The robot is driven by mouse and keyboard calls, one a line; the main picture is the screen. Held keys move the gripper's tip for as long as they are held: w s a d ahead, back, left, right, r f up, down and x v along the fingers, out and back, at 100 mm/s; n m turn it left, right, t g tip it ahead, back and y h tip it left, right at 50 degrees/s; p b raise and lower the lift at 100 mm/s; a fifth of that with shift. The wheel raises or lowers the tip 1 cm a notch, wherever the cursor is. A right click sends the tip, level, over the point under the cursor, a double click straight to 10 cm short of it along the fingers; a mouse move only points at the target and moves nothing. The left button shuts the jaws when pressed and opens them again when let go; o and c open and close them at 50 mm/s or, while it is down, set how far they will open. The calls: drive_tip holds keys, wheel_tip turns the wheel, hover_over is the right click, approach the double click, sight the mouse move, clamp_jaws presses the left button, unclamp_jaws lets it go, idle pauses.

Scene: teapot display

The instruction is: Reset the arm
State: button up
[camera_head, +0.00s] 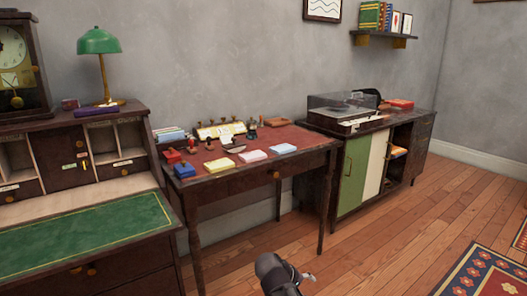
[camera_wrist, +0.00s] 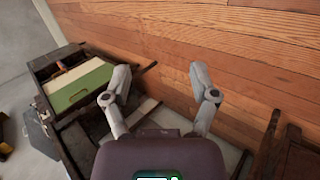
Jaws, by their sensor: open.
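My gripper (camera_wrist: 160,88) shows in the wrist view with its two grey fingers spread wide apart and nothing between them. Beyond the fingers lie the wooden floor and furniture, seen at a turned angle. In the head view, part of my arm (camera_head: 277,274) shows at the bottom centre, in front of the red-topped table and above the floor. The fingertips cannot be made out clearly there. No teapot is clear in either view.
A red-topped table (camera_head: 258,137) holds stamps, pads and small boxes. A desk with a green mat (camera_head: 85,235) stands at left, under a green lamp (camera_head: 99,42). A cabinet (camera_head: 352,170) with a record player (camera_head: 345,112) stands at right. Floor (camera_head: 375,245) in front is clear.

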drive_tip(key=s+d+m+g+y+p, duration=0.4)
drive_tip(key=s+d+m+y, duration=0.15)
drive_tip(key=s+y, duration=0.2)
wheel_tip(320, 180, up, 38)
drive_tip(key=p, duration=3.7)
drive_tip(key=shift+w+a+f+p, duration=0.2)
drive_tip(key=shift+w+a+p, duration=0.15)
drive_tip(key=shift+a, duration=0.1)
